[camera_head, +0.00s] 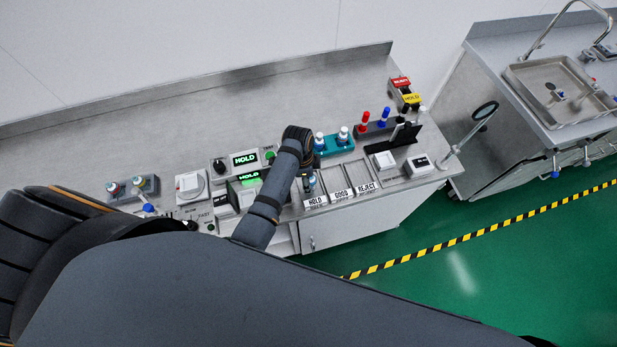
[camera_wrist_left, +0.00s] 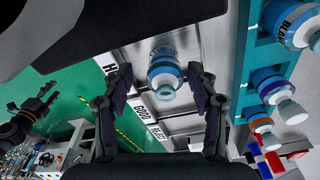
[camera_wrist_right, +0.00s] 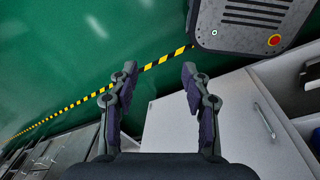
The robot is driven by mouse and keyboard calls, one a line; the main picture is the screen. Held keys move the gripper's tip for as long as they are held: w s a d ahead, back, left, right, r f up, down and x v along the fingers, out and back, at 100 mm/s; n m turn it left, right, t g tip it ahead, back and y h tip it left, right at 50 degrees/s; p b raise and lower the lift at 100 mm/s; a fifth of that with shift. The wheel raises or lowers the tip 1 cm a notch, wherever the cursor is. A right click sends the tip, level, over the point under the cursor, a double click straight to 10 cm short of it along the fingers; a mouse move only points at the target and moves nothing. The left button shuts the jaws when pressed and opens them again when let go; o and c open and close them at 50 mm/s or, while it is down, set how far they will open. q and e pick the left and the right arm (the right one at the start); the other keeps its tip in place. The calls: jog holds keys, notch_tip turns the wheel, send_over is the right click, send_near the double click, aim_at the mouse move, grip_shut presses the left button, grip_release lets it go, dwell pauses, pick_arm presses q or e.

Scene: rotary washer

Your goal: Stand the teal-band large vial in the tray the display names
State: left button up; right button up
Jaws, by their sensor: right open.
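The display (camera_head: 245,159) reads HOLD in green. My left gripper (camera_wrist_left: 160,78) is open, with a finger on each side of the vial and visible gaps. In the head view my forearm hides most of that gripper. My right gripper (camera_wrist_right: 158,80) is open and empty, over the green floor beside the cabinet.
A teal rack (camera_head: 335,145) with several vials stands close behind the trays, near my left gripper. A dark rack (camera_head: 380,126) with red and blue items is farther right. The rear counter is clear.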

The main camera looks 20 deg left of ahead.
pick_arm(q)
jog(key=shift+w, duration=0.15)
notch_tip(320, 180, up, 3)
jog(key=shift+w+a, duration=0.1)
notch_tip(320, 180, up, 9)
jog(key=a, duration=0.1)
jog(key=shift+s, duration=0.3)
pick_arm(e)
jog(key=shift+w, duration=1.05)
jog(key=shift+w, duration=0.2)
pick_arm(q)
jog(key=shift+f, duration=0.1)
pick_arm(e)
jog(key=shift+a, duration=0.1)
